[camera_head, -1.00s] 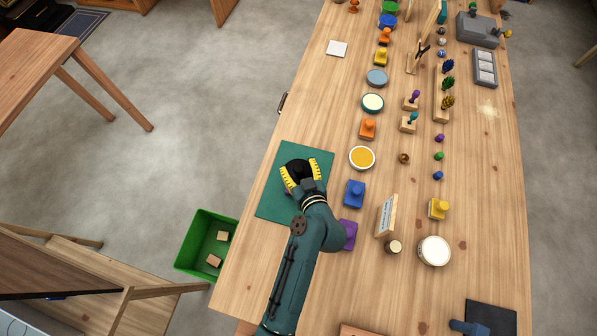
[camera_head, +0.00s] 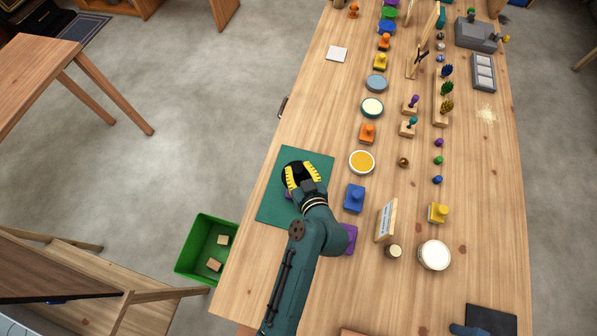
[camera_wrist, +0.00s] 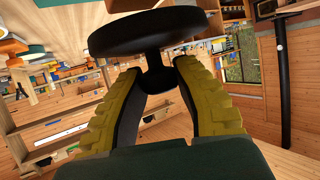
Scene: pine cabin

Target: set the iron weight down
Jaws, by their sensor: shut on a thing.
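My gripper (camera_head: 303,174) is shut on the iron weight (camera_head: 293,168), a black round disc with a narrow neck and knob. In the wrist view my gripper (camera_wrist: 158,78) has its yellow ribbed fingers around the neck and knob, with the weight's disc (camera_wrist: 158,32) beyond the fingertips. The weight is over the green mat (camera_head: 273,205) at the table's left edge. I cannot tell whether it touches the mat. My gripper hides part of it. A small purple thing (camera_head: 289,195) shows beside my gripper, partly hidden.
A blue stamp-like block (camera_head: 354,198) and a yellow-topped round dish (camera_head: 361,162) stand right of the mat. A purple block (camera_head: 350,238) is partly behind my arm. A green bin (camera_head: 192,245) with wooden blocks stands on the floor at left. The mat's lower left is clear.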

